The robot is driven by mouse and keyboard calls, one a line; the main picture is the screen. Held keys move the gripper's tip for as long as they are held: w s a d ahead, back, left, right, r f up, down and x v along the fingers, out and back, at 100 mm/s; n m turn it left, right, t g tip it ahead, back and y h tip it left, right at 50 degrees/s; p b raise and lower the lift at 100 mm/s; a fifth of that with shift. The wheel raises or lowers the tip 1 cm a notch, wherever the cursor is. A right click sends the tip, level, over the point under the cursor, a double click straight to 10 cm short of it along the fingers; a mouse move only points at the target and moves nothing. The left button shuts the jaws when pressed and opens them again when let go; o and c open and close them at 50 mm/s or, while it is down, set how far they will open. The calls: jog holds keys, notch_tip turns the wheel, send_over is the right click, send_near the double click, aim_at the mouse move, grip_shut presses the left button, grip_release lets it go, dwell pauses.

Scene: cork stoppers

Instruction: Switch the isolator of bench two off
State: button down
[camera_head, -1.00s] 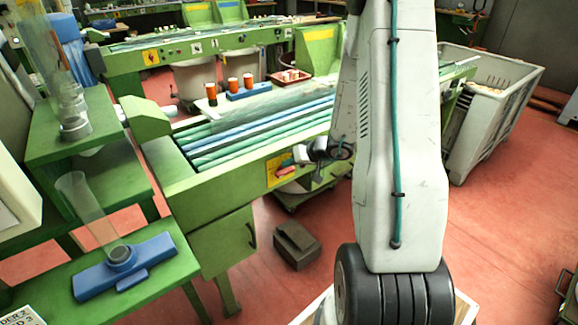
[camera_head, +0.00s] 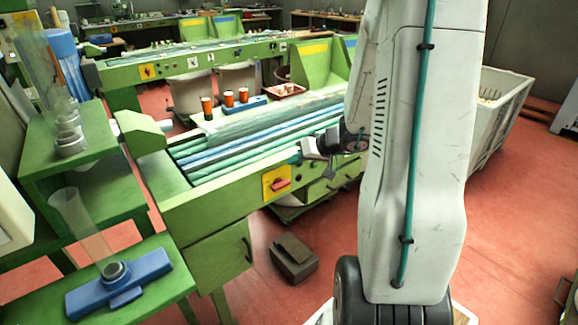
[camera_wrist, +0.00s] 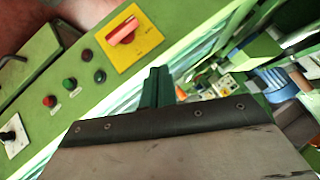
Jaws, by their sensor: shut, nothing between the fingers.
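The isolator on the near green bench is a red handle (camera_head: 281,185) on a yellow plate (camera_head: 269,194). In the wrist view the red handle (camera_wrist: 123,31) lies along the length of the panel, on the yellow plate (camera_wrist: 127,55). My gripper (camera_head: 306,158) is just above and right of the plate in the head view, apart from the handle. In the wrist view its dark green fingers (camera_wrist: 157,86) are together with nothing between them. A second yellow plate with a red handle (camera_head: 149,71) is on the bench behind. I cannot read which bench is two.
Red and green buttons (camera_wrist: 69,84) sit beside the isolator in the wrist view. A dark box (camera_head: 293,259) stands on the red floor below. A blue fixture (camera_head: 120,284) is on the left table. A grey bin (camera_head: 497,105) stands at right.

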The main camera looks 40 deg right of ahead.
jog(key=shift+s+r, duration=0.95)
jog(key=shift+s, duration=0.05)
